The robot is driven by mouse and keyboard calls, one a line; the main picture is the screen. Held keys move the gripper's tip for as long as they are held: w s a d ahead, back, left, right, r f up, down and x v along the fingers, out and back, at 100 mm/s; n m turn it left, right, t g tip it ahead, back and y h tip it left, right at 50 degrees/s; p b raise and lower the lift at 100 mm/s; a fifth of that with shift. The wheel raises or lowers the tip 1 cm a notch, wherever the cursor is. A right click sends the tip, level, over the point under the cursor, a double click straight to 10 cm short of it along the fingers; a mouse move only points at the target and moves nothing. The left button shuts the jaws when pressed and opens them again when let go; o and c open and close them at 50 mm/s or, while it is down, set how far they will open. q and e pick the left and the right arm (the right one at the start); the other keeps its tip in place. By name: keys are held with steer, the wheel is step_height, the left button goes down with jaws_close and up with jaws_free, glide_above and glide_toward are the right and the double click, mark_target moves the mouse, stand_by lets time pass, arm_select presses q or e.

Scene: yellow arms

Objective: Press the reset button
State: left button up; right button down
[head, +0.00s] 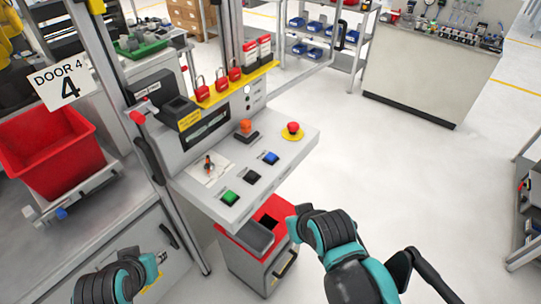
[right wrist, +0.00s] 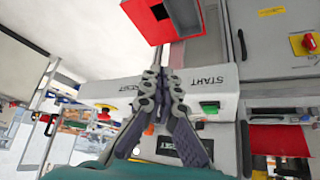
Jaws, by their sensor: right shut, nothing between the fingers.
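The control panel (head: 240,165) has a green button (head: 230,198), a black button (head: 252,177) and a blue button (head: 270,158) along its front. In the right wrist view, START is readable by the green button (right wrist: 210,107); the label at left looks like RESET. The blue button is hidden there behind the fingers. My right gripper (right wrist: 160,80) is shut and empty, its fingers in front of the panel's front edge; contact cannot be told. In the head view my right arm is beside the panel's lower right. My left arm is at the lower left; its fingers are unclear.
A red emergency stop (head: 292,130) on a yellow base and an orange knob (head: 245,127) stand behind the buttons. A red-topped bin (head: 262,245) is below the panel. A red tub (head: 50,150) is at left.

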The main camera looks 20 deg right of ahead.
steer(key=w+r+n+p, duration=0.3)
steer(key=w+r+p, duration=0.1)
steer(key=w+r, duration=0.1)
step_height(320, 180, up, 6)
steer(key=f+n+t+y+p, duration=0.1)
steer(key=n+t+y+p, duration=0.15)
steer(key=n+p, duration=0.85)
glide_above(272, 157)
steer(key=p, duration=0.1)
steer(key=m, duration=0.1)
steer(key=shift+r+g, duration=0.25)
steer(key=shift+g, duration=0.2)
step_height(272, 157, down, 8)
steer(key=b, duration=0.6)
steer(key=shift+r, duration=0.2)
steer(key=shift+f+b, duration=0.55)
steer(key=shift+f, duration=0.1)
steer(key=shift+f, duration=0.1)
steer(key=shift+f+b, duration=0.3)
steer(key=shift+b, duration=0.15)
